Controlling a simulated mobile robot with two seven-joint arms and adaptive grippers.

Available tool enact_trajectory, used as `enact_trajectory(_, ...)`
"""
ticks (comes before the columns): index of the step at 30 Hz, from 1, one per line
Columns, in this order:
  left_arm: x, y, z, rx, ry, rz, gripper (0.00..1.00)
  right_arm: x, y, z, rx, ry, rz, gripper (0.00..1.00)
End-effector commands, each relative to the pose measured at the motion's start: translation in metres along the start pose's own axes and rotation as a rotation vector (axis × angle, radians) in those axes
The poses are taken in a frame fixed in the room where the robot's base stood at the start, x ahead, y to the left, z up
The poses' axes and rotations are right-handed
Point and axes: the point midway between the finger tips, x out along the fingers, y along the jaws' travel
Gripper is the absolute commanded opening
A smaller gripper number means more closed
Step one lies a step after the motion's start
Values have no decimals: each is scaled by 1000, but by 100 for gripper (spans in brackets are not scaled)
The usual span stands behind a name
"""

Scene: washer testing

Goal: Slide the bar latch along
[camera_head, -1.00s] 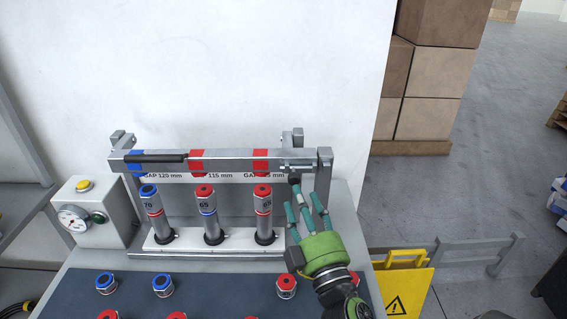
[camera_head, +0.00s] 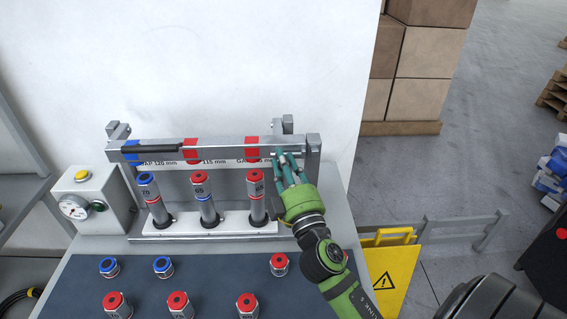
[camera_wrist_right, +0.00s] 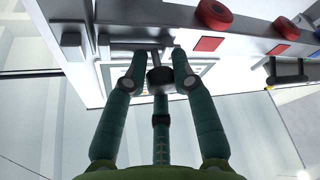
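The bar latch sits at the right end of the grey horizontal bar (camera_head: 221,147). In the right wrist view its black knob (camera_wrist_right: 160,80) stands on a thin metal stem below the bar. My right gripper (camera_head: 284,158) is at this end of the bar, and its fingers hide most of the latch in the head view. In the wrist view the green fingers of the right gripper (camera_wrist_right: 160,70) close in on both sides of the knob, with the third finger below it. They appear to touch the knob. My left gripper is not in view.
Several upright metal cylinders (camera_head: 204,200) stand under the bar in a white base (camera_head: 185,230). A gauge box (camera_head: 92,203) stands at left. A yellow sign (camera_head: 392,275) stands right of the table.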

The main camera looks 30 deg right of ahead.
Motion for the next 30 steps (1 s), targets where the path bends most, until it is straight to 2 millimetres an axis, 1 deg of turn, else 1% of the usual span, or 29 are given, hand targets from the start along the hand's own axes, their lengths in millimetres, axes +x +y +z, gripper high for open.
enact_trajectory(4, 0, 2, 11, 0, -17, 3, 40, 0, -1, -2, 2, 6, -4, 0)
enact_trajectory(7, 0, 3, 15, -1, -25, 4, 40, -3, 4, 5, 1, 3, -4, 0)
enact_trajectory(10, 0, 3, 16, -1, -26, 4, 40, -7, 15, 15, 0, 3, -4, 0)
enact_trajectory(13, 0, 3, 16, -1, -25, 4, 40, -10, 22, 20, 1, 4, -4, 0)
enact_trajectory(21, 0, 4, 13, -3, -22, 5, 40, -10, 23, 21, 1, 3, -3, 0)
enact_trajectory(22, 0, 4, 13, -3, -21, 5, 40, -9, 23, 21, 1, 3, -3, 33)
enact_trajectory(23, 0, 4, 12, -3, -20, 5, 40, -9, 23, 21, 1, 3, -3, 45)
enact_trajectory(24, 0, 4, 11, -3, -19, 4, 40, -9, 23, 21, 1, 3, -2, 48)
enact_trajectory(30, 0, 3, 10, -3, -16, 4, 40, -9, 23, 21, 2, 3, -3, 48)
